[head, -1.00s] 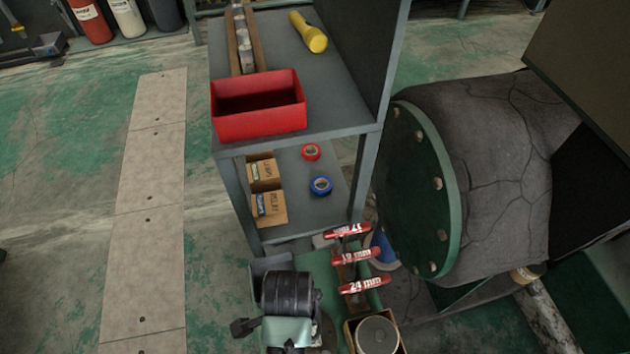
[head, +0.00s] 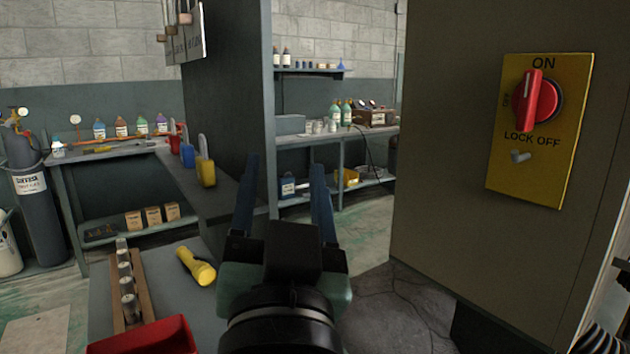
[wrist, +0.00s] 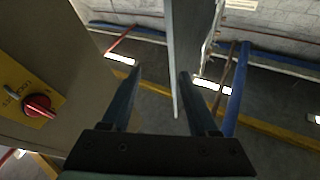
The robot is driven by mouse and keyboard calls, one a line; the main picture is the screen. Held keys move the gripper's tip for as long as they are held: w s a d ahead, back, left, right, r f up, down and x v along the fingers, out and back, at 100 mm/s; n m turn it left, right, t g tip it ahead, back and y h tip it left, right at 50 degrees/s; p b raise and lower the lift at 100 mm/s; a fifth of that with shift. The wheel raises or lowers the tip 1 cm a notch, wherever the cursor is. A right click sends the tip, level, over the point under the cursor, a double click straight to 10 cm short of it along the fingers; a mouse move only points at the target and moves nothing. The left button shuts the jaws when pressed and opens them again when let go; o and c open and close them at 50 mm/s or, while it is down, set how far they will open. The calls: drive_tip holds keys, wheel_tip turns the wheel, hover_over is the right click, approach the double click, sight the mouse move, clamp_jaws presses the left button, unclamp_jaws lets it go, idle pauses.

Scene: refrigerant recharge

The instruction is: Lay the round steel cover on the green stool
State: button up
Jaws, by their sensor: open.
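Neither the round steel cover nor the green stool can be made out in the head view or the wrist view now. My gripper (head: 283,165) is raised in the middle of the head view, its two blue-grey fingers spread apart and pointing up. In the wrist view my gripper (wrist: 160,72) is open, with nothing held between the fingers. The edge of a grey upright panel (wrist: 178,50) shows beyond and between them.
A tan cabinet with a yellow lock-off plate (head: 540,130) and red switch stands close on the right. A grey bench top (head: 165,262) at lower left holds a yellow flashlight (head: 196,266) and a red bin (head: 145,337). A tall grey panel (head: 225,90) rises behind.

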drive_tip(key=s+d+r+n+t, duration=0.1)
drive_tip(key=s+r+t, duration=0.1)
drive_tip(key=s+r, duration=0.2)
drive_tip(key=s+d+r+n+t+h, duration=0.1)
drive_tip(key=s+r+t, duration=0.2)
drive_tip(key=r, duration=0.4)
drive_tip(key=shift+s+d+r, duration=0.25)
drive_tip(key=shift+s+d, duration=0.1)
drive_tip(key=shift+s, duration=0.55)
drive_tip(key=shift+r, duration=0.1)
wheel_tip(320, 180, up, 21)
drive_tip(key=p, duration=2.1)
drive_tip(key=shift+r+p, duration=0.2)
drive_tip(key=shift+p, duration=0.15)
